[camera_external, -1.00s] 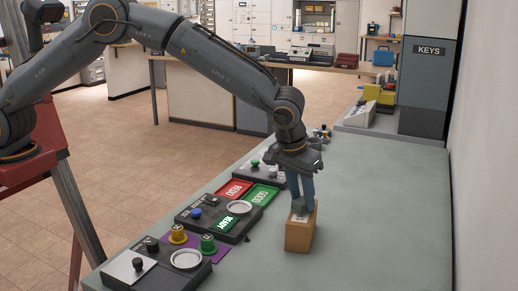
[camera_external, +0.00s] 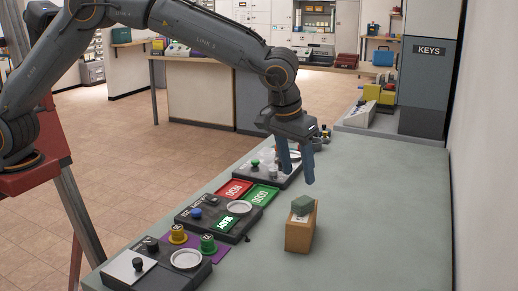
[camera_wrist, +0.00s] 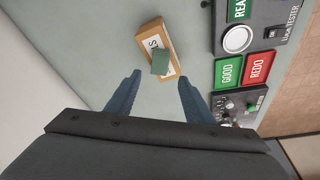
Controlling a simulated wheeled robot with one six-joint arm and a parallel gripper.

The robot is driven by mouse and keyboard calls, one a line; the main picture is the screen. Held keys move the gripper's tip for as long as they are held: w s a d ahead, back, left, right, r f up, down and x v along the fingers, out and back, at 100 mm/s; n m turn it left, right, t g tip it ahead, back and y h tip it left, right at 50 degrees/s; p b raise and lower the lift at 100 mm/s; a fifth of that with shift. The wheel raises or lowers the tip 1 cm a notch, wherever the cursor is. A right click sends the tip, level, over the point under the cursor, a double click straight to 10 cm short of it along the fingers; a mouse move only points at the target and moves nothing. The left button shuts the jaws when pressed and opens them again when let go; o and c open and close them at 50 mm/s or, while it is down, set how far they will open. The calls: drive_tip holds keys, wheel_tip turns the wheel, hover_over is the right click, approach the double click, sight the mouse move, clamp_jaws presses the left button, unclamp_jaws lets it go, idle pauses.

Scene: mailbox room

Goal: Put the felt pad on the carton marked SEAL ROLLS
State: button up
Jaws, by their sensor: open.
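A small tan carton (camera_external: 299,236) stands on the grey-green counter. The green felt pad (camera_external: 303,204) lies on top of it. In the wrist view the pad (camera_wrist: 160,62) rests on the carton's top face (camera_wrist: 156,34) and partly covers its white label, so the marking cannot be read in full. My gripper (camera_external: 297,175) is open and empty. It hangs above and beyond the carton, clear of the pad. In the wrist view its two fingers (camera_wrist: 158,84) are spread apart below the pad.
A row of dark tester consoles (camera_external: 215,222) with knobs, dishes and a green READY display runs along the counter's left side. Red REDO (camera_external: 235,189) and green GOOD (camera_external: 262,195) trays lie between them. The counter right of the carton is clear up to the wall.

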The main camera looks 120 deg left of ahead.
drive_tip(key=s+d+m+h, duration=0.1)
drive_tip(key=s+d+m, duration=0.1)
drive_tip(key=s+d, duration=0.3)
drive_tip(key=s+d+m, duration=0.2)
drive_tip(key=d, duration=0.5)
drive_tip(key=s+d+f+m, duration=0.3)
drive_tip(key=s+d, duration=0.3)
drive_tip(key=s, duration=0.3)
drive_tip(key=s+d+f+m+h, duration=0.1)
drive_tip(key=s+d+f+m, duration=0.1)
drive_tip(key=s+d, duration=0.4)
drive_tip(key=s+d+f+m, duration=0.3)
drive_tip(key=s+d, duration=0.3)
drive_tip(key=s, duration=0.8)
drive_tip(key=shift+d+f+m+g+h+b, duration=0.2)
drive_tip(key=shift+f+m+g+h+b, duration=0.15)
drive_tip(key=shift+m, duration=0.45)
